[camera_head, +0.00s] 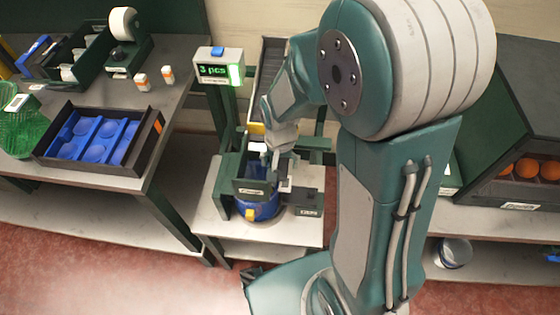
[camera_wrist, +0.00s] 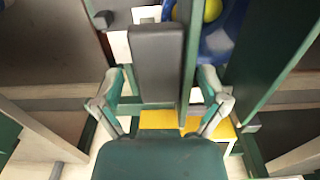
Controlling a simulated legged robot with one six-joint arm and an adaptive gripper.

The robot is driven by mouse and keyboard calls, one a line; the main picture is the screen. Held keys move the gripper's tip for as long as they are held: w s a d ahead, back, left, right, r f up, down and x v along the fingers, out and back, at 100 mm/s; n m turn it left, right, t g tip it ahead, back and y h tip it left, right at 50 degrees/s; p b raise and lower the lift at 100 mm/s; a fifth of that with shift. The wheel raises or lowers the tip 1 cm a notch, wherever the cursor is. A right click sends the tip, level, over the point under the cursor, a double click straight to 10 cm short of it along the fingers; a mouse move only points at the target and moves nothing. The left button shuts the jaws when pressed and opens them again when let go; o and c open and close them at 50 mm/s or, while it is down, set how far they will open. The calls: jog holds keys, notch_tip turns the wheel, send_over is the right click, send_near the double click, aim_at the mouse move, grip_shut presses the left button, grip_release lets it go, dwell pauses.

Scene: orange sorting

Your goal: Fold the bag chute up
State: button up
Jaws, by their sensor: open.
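The bag chute station is a dark green frame (camera_head: 250,188) with a small label, over a blue container (camera_head: 258,209) on a low stand. I cannot tell exactly which part is the folding chute. My gripper (camera_head: 277,155) is at the top of this station, partly hidden by my arm. In the wrist view my gripper (camera_wrist: 160,88) is open, its two fingers spread on either side of a flat dark grey panel (camera_wrist: 157,62). Contact with the panel is not clear. The blue container (camera_wrist: 218,42) shows at the upper right with a yellow-green round thing inside.
A display reading "3 pcs" (camera_head: 220,70) stands behind the station. On the left table are a black tray with blue inserts (camera_head: 100,168) and a green mesh basket (camera_head: 17,130). A rack with oranges (camera_head: 527,168) is at the right.

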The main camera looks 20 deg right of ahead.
jog(key=shift+c, duration=0.3)
jog(key=shift+s+a, duration=0.1)
jog(key=c, duration=1.1)
